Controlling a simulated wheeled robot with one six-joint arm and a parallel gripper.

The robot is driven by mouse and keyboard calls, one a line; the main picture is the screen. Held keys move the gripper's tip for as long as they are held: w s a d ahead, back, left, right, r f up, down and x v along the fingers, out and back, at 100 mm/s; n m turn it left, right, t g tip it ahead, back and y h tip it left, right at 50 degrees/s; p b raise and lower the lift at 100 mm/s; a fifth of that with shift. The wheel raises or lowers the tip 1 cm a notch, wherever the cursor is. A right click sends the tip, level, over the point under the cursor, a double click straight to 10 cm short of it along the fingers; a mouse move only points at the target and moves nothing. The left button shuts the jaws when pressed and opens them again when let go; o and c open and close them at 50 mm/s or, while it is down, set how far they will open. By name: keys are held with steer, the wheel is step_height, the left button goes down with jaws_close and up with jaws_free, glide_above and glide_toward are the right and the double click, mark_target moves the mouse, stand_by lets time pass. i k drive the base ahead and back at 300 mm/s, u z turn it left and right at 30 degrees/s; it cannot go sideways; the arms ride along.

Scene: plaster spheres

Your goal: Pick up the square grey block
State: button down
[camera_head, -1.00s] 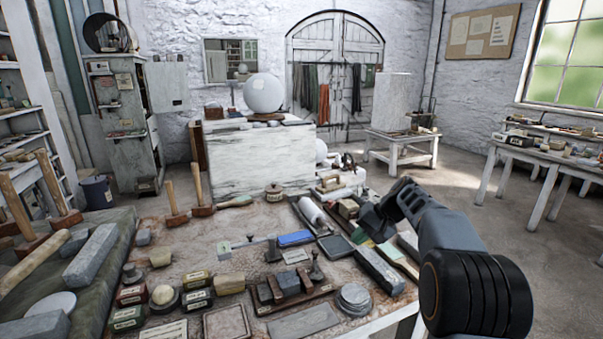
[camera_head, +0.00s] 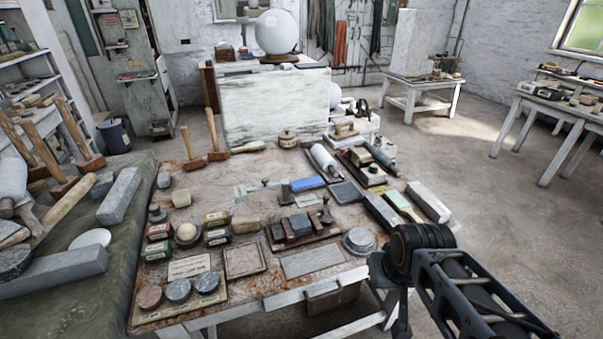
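Several grey blocks are in view, and I cannot tell for sure which one is the square grey block. A dark, flat, nearly square grey piece (camera_head: 345,193) lies near the table's middle right. Long grey blocks lie at the right edge, one dark (camera_head: 382,212) and one lighter (camera_head: 428,201). My gripper (camera_head: 393,290) hangs as a dark shape at the lower right, beside the table's front right corner and apart from the blocks. Its fingers are not clear, and I see nothing held.
The worktable (camera_head: 205,257) is crowded with labelled tins, round stones and a blue block (camera_head: 308,184). Mallets (camera_head: 216,135) stand at its back left. A green cloth (camera_head: 80,295) with a long grey block (camera_head: 119,196) is at the left. Open floor (camera_head: 500,225) lies to the right.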

mark_target(300, 224)
steer(key=u, duration=1)
steer(key=k, duration=0.55)
steer(key=u, duration=0.7)
steer(key=i, duration=0.95)
steer(key=z, duration=1.05)
steer(key=i, duration=0.25)
steer(key=z, duration=0.2)
